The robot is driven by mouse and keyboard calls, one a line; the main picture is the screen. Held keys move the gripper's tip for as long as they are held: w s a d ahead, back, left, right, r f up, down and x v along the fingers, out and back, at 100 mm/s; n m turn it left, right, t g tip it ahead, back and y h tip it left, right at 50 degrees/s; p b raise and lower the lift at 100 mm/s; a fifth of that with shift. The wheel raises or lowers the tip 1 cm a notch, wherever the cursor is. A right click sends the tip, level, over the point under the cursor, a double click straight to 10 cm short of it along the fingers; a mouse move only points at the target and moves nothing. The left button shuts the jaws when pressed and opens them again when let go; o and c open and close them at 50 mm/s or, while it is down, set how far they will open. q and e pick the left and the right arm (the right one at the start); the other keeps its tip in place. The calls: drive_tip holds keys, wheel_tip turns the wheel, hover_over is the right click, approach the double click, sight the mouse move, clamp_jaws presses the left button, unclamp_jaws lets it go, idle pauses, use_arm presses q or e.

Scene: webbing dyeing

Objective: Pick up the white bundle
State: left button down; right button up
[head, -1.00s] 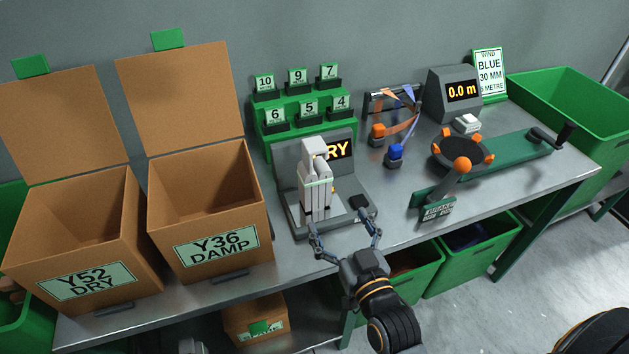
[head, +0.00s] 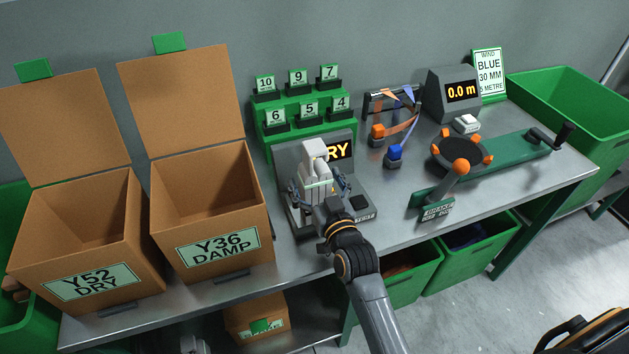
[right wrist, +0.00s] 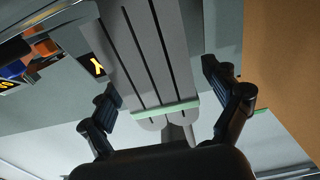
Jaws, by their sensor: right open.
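The white bundle (head: 315,168) stands upright on the grey tester with a lit display reading RY (head: 338,151), the rest of the word hidden behind the bundle. In the right wrist view the bundle (right wrist: 150,60) shows as parallel white strips with a pale green band across them. My right gripper (head: 318,192) is open, with its fingers on either side of the bundle's lower part. In the right wrist view the open fingers (right wrist: 168,92) flank the bundle near the green band, with visible gaps.
A green rack of numbered tags (head: 305,110) stands behind the tester. A winder with orange knobs (head: 458,152) is to the right on the metal bench.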

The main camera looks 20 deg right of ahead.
drive_tip(key=shift+c, duration=0.4)
drive_tip(key=c, duration=1.3)
drive_tip(key=shift+r, duration=0.15)
